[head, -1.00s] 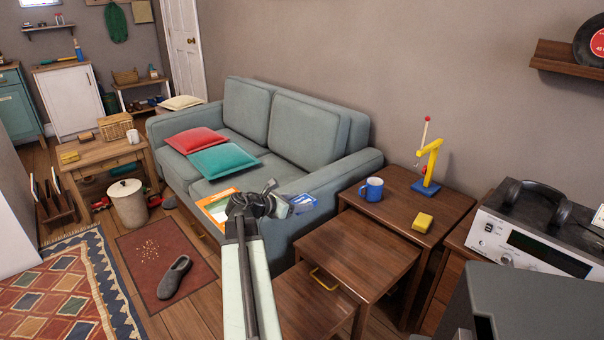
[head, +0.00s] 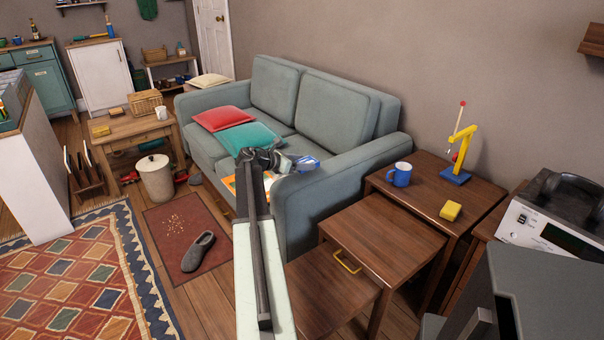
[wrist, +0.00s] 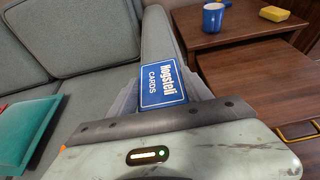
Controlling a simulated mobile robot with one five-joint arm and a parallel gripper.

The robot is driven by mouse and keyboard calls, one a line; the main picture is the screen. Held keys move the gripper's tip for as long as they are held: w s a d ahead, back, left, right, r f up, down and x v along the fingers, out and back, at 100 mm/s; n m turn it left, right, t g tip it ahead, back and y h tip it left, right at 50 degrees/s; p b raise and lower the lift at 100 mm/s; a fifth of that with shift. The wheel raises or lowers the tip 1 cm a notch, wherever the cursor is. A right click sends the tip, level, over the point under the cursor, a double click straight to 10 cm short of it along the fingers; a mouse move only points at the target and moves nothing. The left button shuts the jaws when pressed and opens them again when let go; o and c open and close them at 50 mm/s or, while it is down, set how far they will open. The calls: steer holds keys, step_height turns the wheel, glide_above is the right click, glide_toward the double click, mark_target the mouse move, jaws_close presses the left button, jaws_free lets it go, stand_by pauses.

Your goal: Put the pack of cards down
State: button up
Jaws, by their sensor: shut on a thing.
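The pack of cards (wrist: 164,84) is blue with white lettering and a white border. In the wrist view it sits between the two fingers of my gripper (wrist: 163,97), which is shut on it. Behind it in that view is the sofa's right arm. In the head view, my gripper (head: 283,162) is dark and partly hides the pack (head: 307,162), whose blue face shows just right of the fingers. It appears in front of the sofa seat and beside the armrest. Its height above the sofa is hard to tell.
The grey sofa (head: 328,108) holds a red cushion (head: 221,118), a teal cushion (head: 243,137) and an orange-white flat item (head: 229,184). Nested wooden tables (head: 385,235) stand right, with a blue mug (head: 400,175), yellow block (head: 450,211) and yellow-blue stand (head: 462,152) on the tallest.

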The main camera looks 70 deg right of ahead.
mark_target(302, 175)
steer(key=shift+w+d, duration=0.2)
steer(key=shift+f+b, duration=2)
steer(key=o, duration=1.4)
steer(key=shift+r, duration=0.1)
steer(key=shift+o, duration=0.2)
steer(key=shift+r, duration=0.15)
steer(key=p+v, duration=0.5)
steer(key=v, duration=0.6)
steer(key=shift+a+r, duration=0.1)
steer(key=shift+r, duration=0.15)
steer(key=shift+w+a, duration=0.25)
steer(key=shift+a, duration=0.05)
